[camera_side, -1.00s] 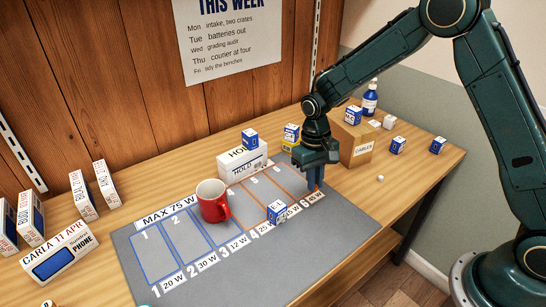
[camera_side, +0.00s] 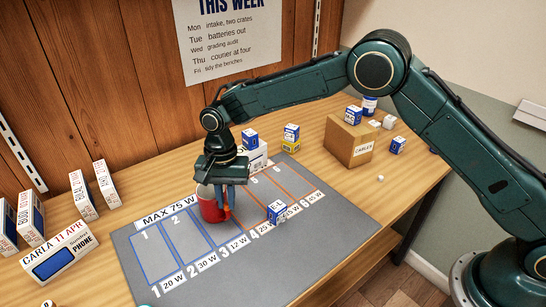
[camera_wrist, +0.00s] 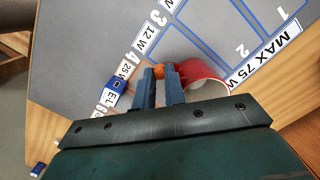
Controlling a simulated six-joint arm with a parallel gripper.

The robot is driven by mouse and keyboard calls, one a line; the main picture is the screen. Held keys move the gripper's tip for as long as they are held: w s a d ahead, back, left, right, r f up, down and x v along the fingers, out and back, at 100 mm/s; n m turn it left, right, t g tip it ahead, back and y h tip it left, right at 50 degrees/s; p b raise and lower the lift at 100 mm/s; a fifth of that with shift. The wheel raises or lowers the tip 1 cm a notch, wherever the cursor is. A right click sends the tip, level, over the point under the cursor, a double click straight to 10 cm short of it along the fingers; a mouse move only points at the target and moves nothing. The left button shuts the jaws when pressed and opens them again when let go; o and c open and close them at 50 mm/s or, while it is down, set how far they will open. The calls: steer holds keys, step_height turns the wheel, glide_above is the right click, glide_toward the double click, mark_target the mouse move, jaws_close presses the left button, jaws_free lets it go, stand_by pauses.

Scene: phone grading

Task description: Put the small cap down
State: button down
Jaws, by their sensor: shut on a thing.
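My gripper (camera_side: 225,207) points down just right of the red mug (camera_side: 208,212), over the grey mat (camera_side: 150,245) near slot 3. Its blue fingers are shut on a small orange piece, which I take for the small cap (camera_wrist: 161,71). Only part of the cap shows, between the fingertips. In the wrist view the mug (camera_wrist: 203,78) stands right beside the right finger. I cannot tell if they touch, or whether the cap touches the mat.
A blue-white box (camera_side: 278,212) stands on the mat near slots 4 and 5. A white holder box (camera_side: 257,156) and small phone boxes stand behind the mat. A cardboard cables box (camera_side: 350,140) is farther right. Slots 1 and 2 are largely clear.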

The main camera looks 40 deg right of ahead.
mark_target(180, 238)
steer(key=w+a+f+m+t, duration=0.1)
steer(key=w+a+m, duration=0.5)
steer(key=a+m, duration=0.5)
steer(key=shift+a+m+y, duration=0.25)
steer(key=shift+m+y, duration=0.05)
steer(key=shift+w, duration=0.1)
steer(key=shift+f, duration=4)
steer(key=shift+f, duration=0.15)
steer(key=c, duration=1.5)
jaws_free()
steer(key=shift+o, duration=0.2)
step_height(180, 238, up, 12)
steer(key=d, duration=0.1)
steer(key=shift+d, duration=0.25)
